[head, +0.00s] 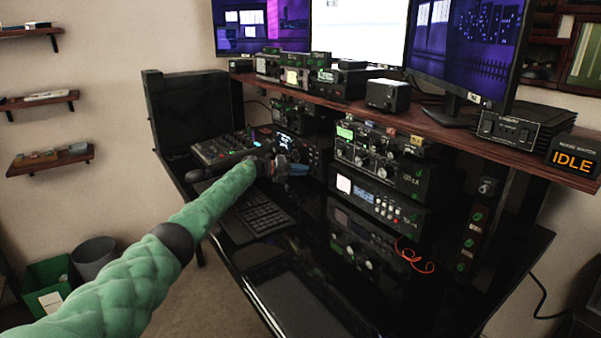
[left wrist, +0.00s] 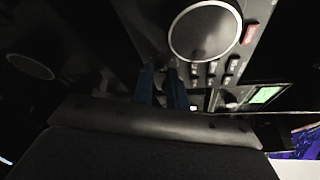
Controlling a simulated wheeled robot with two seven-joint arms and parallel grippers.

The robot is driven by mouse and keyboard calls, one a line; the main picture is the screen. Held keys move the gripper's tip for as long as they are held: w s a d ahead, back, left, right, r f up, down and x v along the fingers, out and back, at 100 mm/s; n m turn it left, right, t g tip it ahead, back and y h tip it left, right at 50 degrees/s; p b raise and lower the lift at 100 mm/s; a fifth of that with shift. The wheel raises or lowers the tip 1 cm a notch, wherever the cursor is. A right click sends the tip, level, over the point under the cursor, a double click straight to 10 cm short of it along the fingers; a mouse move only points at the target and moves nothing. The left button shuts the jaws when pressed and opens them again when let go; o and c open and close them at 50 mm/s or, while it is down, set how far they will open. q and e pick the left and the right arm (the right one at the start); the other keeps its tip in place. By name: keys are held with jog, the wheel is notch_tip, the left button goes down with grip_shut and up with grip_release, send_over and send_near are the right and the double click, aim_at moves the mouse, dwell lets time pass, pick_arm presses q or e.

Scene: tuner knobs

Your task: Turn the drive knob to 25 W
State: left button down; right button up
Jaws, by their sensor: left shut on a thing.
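My left arm reaches in from the left, and my left gripper (head: 290,168) is at the front of a dark radio (head: 314,156) behind the keyboard. In the left wrist view the blue fingers (left wrist: 162,85) are close together, with their tips at the panel (left wrist: 265,28). They are shut on a small knob there, which the fingers mostly hide. A large round dial (left wrist: 205,31) sits right of the fingertips, with rows of small buttons below it. No knob marking or watt reading is legible. My right gripper is not in view.
A black keyboard (head: 255,215) lies below my left forearm on the glossy desk. A mixer (head: 222,149) stands left of the gripper, and stacked radios (head: 375,205) stand to the right. A shelf (head: 450,122) overhangs them. A sign (head: 573,160) reads IDLE.

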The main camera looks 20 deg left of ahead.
pick_arm(q)
jog(key=c, duration=1.4)
grip_release()
jog(key=shift+a, duration=0.1)
jog(key=shift+v, duration=3.8)
